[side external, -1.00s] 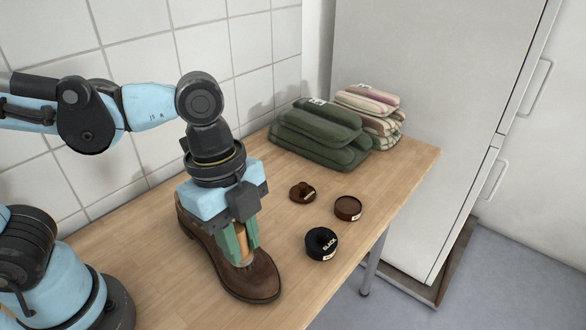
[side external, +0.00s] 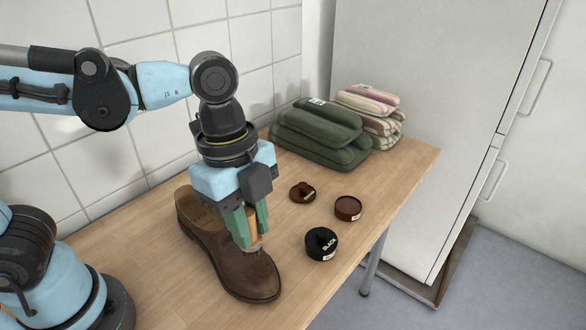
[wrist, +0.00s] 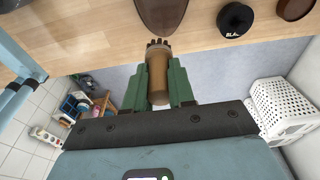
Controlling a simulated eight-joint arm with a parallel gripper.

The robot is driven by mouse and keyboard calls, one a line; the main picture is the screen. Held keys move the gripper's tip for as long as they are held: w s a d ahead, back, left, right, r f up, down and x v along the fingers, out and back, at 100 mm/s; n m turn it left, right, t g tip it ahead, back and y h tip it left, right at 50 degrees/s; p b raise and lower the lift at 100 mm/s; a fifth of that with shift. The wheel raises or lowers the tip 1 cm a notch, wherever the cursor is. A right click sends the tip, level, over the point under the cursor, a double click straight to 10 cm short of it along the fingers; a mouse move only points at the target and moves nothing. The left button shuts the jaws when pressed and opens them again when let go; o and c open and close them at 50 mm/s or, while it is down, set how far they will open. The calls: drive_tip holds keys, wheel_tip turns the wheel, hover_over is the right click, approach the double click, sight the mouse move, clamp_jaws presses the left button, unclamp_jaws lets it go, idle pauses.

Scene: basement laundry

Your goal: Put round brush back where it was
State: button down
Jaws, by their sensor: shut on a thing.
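My gripper (side external: 251,222) is shut on the round brush (side external: 250,230), holding it upright by its brown wooden handle. The brush also shows in the wrist view (wrist: 158,80), between the green fingers, with its dark bristles pointing away. I cannot tell whether the bristles touch the leather. The shoe lies on the wooden table with its toe toward the front; its toe also shows in the wrist view (wrist: 160,15).
A black polish tin (side external: 321,245), an open brown tin (side external: 348,208) and a small brown lid or tin (side external: 302,191) stand right of the shoe. Folded green towels (side external: 318,135) and striped towels (side external: 375,115) lie at the back. Bare table (side external: 150,262) shows left of the shoe.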

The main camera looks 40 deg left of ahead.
drive_tip(key=shift+w+a+f, duration=1.45)
drive_tip(key=shift+w+f, duration=0.55)
drive_tip(key=shift+w, duration=0.35)
drive_tip(key=shift+w+a+f, duration=1.4)
drive_tip(key=shift+w+f, duration=0.55)
drive_tip(key=shift+w, duration=0.35)
drive_tip(key=shift+w+a+f, duration=1.45)
drive_tip(key=shift+w+f, duration=0.55)
drive_tip(key=shift+w, duration=0.35)
drive_tip(key=c, duration=1)
unclamp_jaws()
drive_tip(key=shift+f, duration=0.15)
drive_tip(key=shift+o, duration=0.2)
